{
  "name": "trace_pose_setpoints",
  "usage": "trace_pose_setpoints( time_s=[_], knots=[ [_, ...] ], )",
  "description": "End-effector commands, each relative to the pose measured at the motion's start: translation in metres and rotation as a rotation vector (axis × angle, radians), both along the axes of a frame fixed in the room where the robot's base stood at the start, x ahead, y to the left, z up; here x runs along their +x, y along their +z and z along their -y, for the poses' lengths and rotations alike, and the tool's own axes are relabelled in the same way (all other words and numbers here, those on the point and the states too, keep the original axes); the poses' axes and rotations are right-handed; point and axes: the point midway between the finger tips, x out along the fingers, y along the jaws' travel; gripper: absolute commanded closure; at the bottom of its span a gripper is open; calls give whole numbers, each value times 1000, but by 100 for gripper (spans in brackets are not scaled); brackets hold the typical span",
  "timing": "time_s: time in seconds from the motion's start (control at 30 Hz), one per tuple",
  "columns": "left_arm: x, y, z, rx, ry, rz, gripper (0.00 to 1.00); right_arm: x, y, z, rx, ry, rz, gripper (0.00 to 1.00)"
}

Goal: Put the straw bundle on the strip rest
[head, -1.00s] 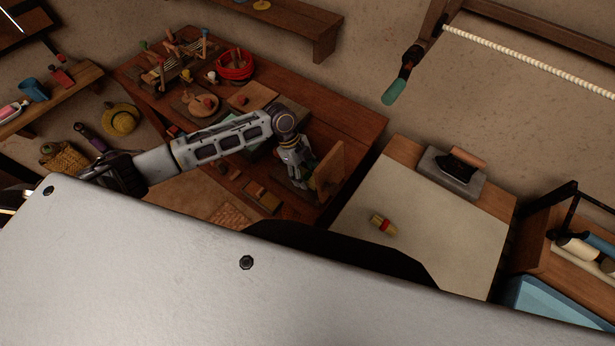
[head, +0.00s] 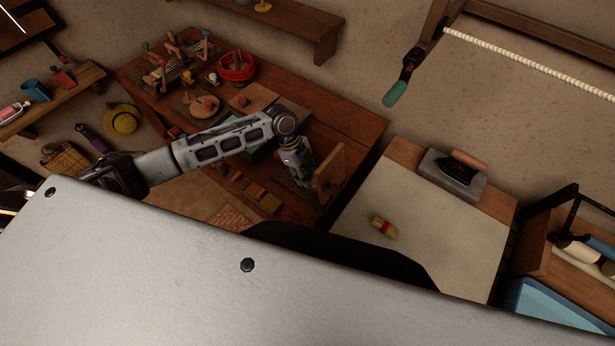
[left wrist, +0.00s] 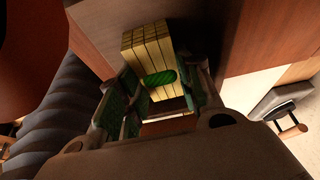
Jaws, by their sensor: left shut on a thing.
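My left gripper (head: 302,178) is over the right end of the dark wooden workbench, beside an upright wooden board. In the left wrist view, the gripper (left wrist: 160,100) is shut on a pale yellow straw bundle (left wrist: 150,42) with a green band. The bundle's ribbed strips stick out beyond the fingers. In the head view the held bundle is mostly hidden by the gripper. Another small straw-coloured bundle (head: 384,227) with a red band lies on the pale-topped table to the right. I cannot tell which piece is the strip rest. My right gripper is out of view.
The upright board (head: 331,170) stands close to my left gripper's right side.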

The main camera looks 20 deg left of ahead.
Motion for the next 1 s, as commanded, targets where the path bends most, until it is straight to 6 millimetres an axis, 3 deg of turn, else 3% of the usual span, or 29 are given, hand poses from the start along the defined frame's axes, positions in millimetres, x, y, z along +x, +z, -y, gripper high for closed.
trace_pose_setpoints(
  time_s=[0.27,0.8,1.0],
  knots=[
    [1,11,0,-1,-1,2,92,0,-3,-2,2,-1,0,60],
    [1,86,0,-1,0,2,92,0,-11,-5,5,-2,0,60],
    [1,102,0,0,0,1,92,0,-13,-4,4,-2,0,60]
  ],
)
